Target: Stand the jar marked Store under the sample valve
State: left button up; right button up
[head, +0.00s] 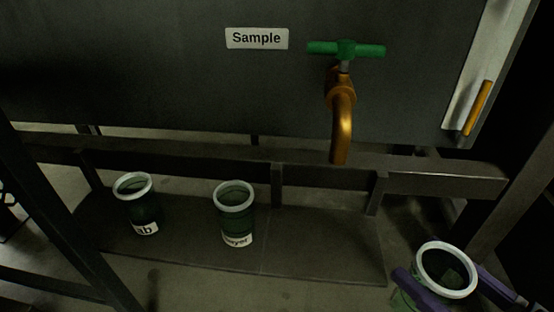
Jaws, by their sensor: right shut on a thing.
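The sample valve (341,118) is a brass spout with a green T-handle (346,49), beside a white "Sample" label (257,38). The spout points down over the shelf. A green jar with a white rim (447,270) is at the lower right, off the shelf's right end. My right gripper (440,290), with purple fingers, is shut on this jar. The jar is open at the top, and its label is not visible. It is to the right of the spout and lower in the picture. My left gripper is not in view.
A dark shelf (310,240) runs under the valve, with a rail (440,183) behind it. A jar with a label ending "ab" (138,207) and one with a label ending "wyer" (235,215) stand on its left part. The shelf below the spout is clear.

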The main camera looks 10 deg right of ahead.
jog(key=w+a+f+b, duration=0.1)
jog(key=w+a+b, duration=0.1)
jog(key=w, duration=0.3)
jog(key=w+a+f+b, duration=0.1)
jog(key=w+a+b, duration=0.1)
jog(key=w+b, duration=0.3)
jog(key=w+a+f+b, duration=0.2)
jog(key=w+a+b, duration=0.1)
jog(key=w+b, duration=0.1)
jog(key=shift+w+f, duration=0.1)
jog(key=shift+w, duration=0.6)
jog(key=shift+s+r, duration=0.1)
jog(key=shift+r, duration=0.1)
jog(key=shift+f, duration=0.15)
jog(key=o, duration=1.5)
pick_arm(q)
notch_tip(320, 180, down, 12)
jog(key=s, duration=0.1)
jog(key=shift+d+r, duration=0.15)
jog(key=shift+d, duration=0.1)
pick_arm(e)
jog(key=shift+o, duration=0.2)
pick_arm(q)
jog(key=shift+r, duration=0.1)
